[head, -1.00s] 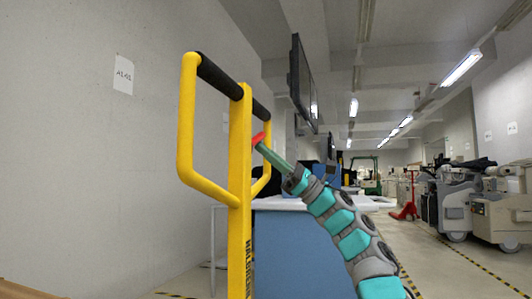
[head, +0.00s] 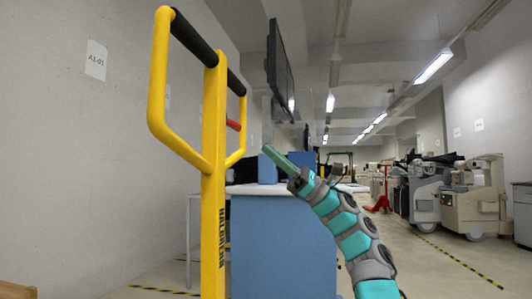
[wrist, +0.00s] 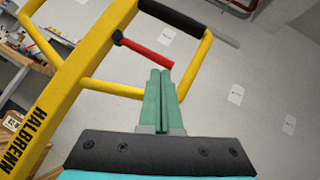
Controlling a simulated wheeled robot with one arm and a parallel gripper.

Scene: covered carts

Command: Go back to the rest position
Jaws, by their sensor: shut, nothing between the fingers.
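My gripper (head: 269,150) is at the end of my teal and grey arm, right of the yellow handle (head: 212,160) in the head view. Its green fingers are together and empty; they also show in the wrist view (wrist: 161,82). The yellow handle has a black grip bar and shows the word HALBRENN in the wrist view (wrist: 70,80). A red lever (head: 233,125) sits inside the handle loop. In the wrist view the lever (wrist: 145,50) lies just beyond my fingertips, with a gap between them.
A blue cabinet (head: 283,245) with a pale top stands behind my arm. A grey wall (head: 80,150) with paper signs is on the left. Beige and grey machines (head: 473,200) stand on the right. The floor (head: 430,265) between is open, with yellow-black tape.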

